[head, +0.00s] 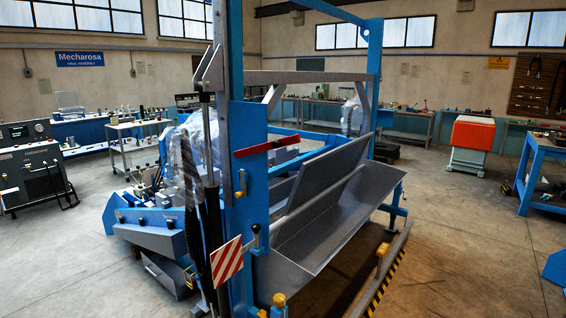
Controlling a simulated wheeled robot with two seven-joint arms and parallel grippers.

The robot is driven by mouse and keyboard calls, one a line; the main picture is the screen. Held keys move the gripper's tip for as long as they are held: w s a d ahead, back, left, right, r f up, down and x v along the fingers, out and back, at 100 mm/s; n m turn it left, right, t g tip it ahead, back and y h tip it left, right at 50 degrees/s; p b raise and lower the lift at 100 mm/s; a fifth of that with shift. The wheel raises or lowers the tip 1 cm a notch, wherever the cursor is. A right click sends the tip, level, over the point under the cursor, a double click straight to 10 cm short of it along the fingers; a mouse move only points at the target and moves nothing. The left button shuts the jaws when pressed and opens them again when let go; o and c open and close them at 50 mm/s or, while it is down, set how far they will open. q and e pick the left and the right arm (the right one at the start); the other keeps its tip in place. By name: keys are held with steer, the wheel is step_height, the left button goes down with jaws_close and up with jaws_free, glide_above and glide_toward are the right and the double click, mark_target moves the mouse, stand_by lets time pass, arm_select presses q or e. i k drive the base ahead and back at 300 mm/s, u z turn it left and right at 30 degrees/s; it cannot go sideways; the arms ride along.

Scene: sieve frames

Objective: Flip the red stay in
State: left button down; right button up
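The red stay (266,147) is a short flat red bar near the middle of the head view. Its left end meets the blue upright post (236,120) of the machine frame. It sticks out from the post to the right, close to level and tilted slightly up at its right end. A dark pin or bolt head shows near its middle. Neither of my grippers can be made out in the head view, and nothing is seen touching the stay.
A grey sieve trough (350,200) hangs right of and below the stay. A black-and-yellow edged rail (388,283) lies at the front.

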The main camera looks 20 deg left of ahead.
mark_target(295, 139)
steer(key=z, duration=0.3)
steer(key=i, duration=1.45)
steer(key=u, duration=0.4)
